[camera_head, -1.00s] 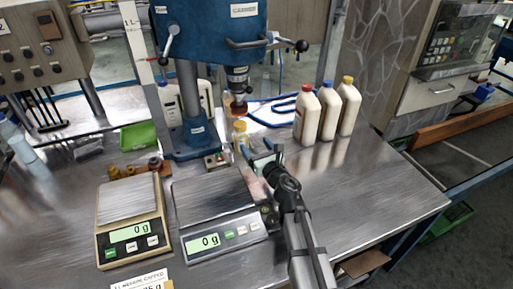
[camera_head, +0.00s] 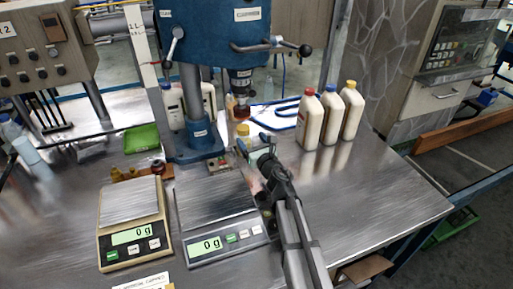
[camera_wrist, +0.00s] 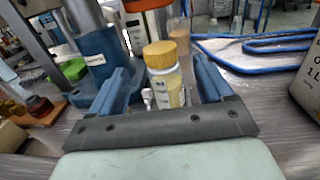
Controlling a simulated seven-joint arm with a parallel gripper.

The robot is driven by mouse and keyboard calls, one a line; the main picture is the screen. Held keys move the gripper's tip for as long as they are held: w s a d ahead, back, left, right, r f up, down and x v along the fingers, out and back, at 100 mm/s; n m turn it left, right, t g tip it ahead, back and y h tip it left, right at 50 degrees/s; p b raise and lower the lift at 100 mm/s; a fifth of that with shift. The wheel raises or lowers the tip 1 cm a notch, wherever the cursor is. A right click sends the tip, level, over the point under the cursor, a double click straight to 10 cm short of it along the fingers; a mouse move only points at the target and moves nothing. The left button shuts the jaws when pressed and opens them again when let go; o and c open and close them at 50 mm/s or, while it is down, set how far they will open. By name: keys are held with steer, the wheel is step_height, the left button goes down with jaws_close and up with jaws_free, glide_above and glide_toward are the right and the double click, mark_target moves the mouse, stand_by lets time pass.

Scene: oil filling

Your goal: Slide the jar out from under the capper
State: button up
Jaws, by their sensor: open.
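The jar (camera_head: 243,131) is small and clear, with a yellow cap and pale yellow contents. It stands upright on the bench in front of the blue capper (camera_head: 210,30), near the capper's spindle (camera_head: 240,85). In the wrist view the jar (camera_wrist: 164,85) shows between the two blue fingers of my gripper (camera_wrist: 160,88), with gaps on both sides. My gripper (camera_head: 251,143) is open, low beside the jar on its near side. The fingers hide part of the jar in the head view.
Two scales, one beige (camera_head: 133,235) and one grey (camera_head: 228,240), stand in front, both reading 0 g. Three white bottles (camera_head: 332,115) stand at right. A green tray (camera_head: 141,139) and small caps (camera_head: 125,174) lie left.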

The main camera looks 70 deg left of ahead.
mark_target(245, 132)
steer(key=a, duration=0.8)
steer(key=shift+s, duration=0.35)
steer(key=shift+c, duration=0.2)
steer(key=c, duration=1.1)
steer(key=shift+c, duration=0.2)
steer(key=shift+d, duration=0.15)
steer(key=d, duration=1.7)
steer(key=shift+w, duration=0.1)
steer(key=o, duration=1.2)
